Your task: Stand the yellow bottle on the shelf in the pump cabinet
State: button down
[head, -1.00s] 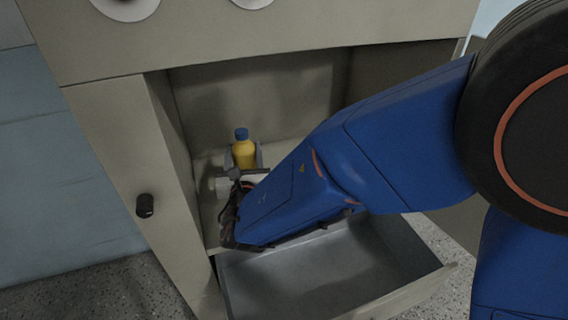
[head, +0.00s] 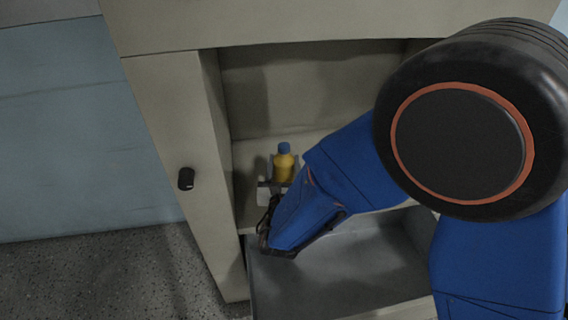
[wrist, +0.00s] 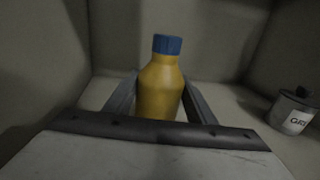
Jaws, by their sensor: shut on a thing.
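The yellow bottle (head: 284,166) with a blue cap is upright inside the open cabinet (head: 300,95), above or on its shelf (head: 247,165). In the wrist view the bottle (wrist: 160,88) stands between the two fingers of my gripper (wrist: 160,104), which is shut on it. My gripper (head: 281,170) reaches into the cabinet from the front right in the head view. The bottle's base is hidden behind my gripper, so I cannot tell whether it touches the shelf.
A grey can with a white label reading "GRI" (wrist: 292,112) stands on the shelf to the right in the wrist view. An open, empty-looking drawer (head: 335,275) juts out below. The cabinet door (head: 170,150) with a black knob is at the left.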

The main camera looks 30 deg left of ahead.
jog(key=shift+f, duration=0.1)
jog(key=c, duration=0.8)
grip_release()
jog(key=shift+s, duration=0.1)
jog(key=v, duration=1.2)
